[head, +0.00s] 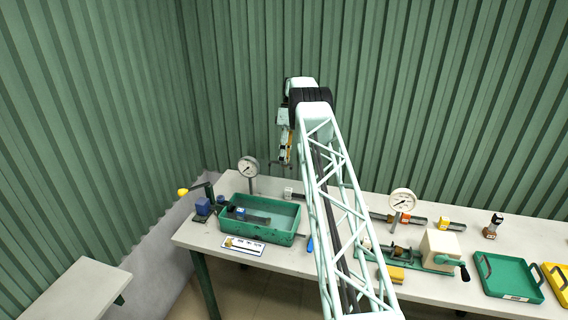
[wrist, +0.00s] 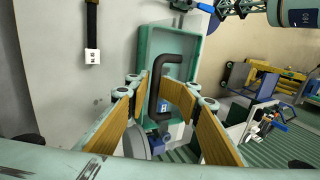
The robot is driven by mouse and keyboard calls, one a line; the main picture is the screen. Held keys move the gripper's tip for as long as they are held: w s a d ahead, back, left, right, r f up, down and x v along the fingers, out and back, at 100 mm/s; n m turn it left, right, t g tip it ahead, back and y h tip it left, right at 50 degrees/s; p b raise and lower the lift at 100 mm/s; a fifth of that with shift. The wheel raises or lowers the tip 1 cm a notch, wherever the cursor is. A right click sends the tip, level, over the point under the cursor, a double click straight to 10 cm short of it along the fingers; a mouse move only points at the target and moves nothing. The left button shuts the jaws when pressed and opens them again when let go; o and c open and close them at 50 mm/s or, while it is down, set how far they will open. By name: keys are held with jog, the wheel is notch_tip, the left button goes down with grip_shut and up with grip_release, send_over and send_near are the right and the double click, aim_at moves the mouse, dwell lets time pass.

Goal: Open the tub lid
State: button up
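The green tub (head: 255,233) stands at the left end of the bench. I see no separate lid on it, and its teal inside shows. A blue block and a dark flat strip (head: 252,217) lie in it. In the wrist view the tub (wrist: 145,45) is behind my fingers. My gripper (head: 285,148) is raised above and behind the tub, clear of it. A dark bent bar (wrist: 154,95) stands between my yellow-padded fingertips (wrist: 153,82) and hangs in mid-air with the gripper. The contact at the pads is partly hidden.
Pressure gauges (head: 248,167) (head: 402,200) stand behind the tub and further right. A yellow-knobbed crank (head: 183,192) is left of the tub. A cream box with a crank (head: 441,248) and a green tray (head: 508,277) stand to the right.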

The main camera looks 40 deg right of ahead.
jog(key=shift+w+r, duration=0.1)
jog(key=shift+r, duration=0.05)
dwell(0.3)
notch_tip(320, 180, up, 10)
dwell(0.7)
dwell(0.6)
